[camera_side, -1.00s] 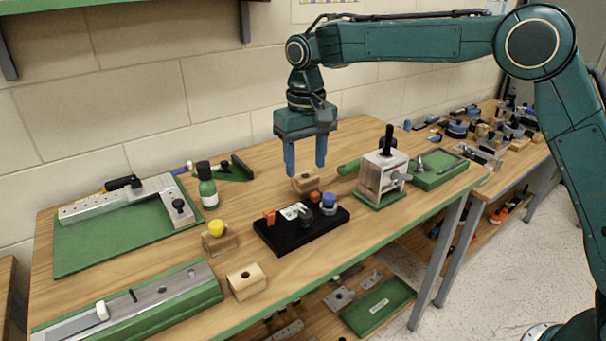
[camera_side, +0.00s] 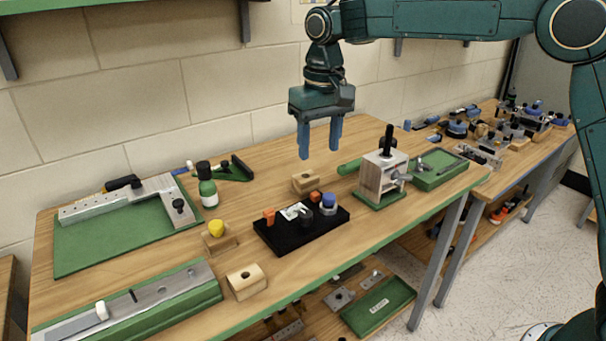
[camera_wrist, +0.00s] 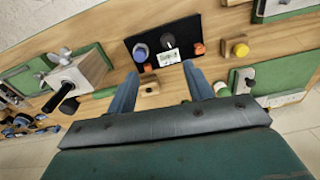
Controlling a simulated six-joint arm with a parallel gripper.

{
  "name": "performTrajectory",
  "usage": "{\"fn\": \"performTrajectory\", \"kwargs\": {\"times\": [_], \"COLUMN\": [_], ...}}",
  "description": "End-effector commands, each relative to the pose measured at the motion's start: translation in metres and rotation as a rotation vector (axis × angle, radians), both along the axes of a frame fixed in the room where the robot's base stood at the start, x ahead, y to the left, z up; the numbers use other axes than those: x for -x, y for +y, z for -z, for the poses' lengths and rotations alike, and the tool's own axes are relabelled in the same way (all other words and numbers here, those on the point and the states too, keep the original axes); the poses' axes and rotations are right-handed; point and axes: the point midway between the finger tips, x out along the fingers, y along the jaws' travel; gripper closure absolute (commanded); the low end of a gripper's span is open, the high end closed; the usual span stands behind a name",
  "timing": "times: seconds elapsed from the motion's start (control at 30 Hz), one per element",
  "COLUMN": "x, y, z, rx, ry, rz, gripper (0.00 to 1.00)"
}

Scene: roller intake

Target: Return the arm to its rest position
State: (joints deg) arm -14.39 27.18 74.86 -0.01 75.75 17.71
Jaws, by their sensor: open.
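My gripper (camera_side: 319,142) is open and empty, with its blue fingers apart and pointing down. It hangs in the air above the workbench (camera_side: 262,168), clear of everything. In the side view a small wooden block (camera_side: 305,181) with a hole lies on the bench below and behind the black tray. In the wrist view my fingers (camera_wrist: 158,92) show on both sides of that wooden block (camera_wrist: 149,88), well above it.
A black tray (camera_side: 275,236) holds orange and blue knobs. A wooden fixture (camera_side: 380,178) with a black handle stands to its right. A green bottle (camera_side: 207,186) and a green plate fixture (camera_side: 110,240) are at left. A shelf (camera_side: 130,8) is on the wall.

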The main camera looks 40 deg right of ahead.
Motion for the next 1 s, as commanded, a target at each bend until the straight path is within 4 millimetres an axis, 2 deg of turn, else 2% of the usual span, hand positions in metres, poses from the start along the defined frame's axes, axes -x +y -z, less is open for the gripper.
{"fn": "performTrajectory", "kwargs": {"times": [0.2, 0.5, 0.77, 1.0], "x": [0.036, 0.094, 0.148, 0.200], "y": [-0.025, -0.058, -0.081, -0.100], "z": [-0.030, -0.057, -0.067, -0.064], "rx": [-0.011, -0.020, -0.021, -0.014], "ry": [-0.059, -0.144, -0.217, -0.285], "rz": [-0.006, -0.015, -0.025, -0.033], "gripper": [0.48, 0.48, 0.48, 0.48]}}
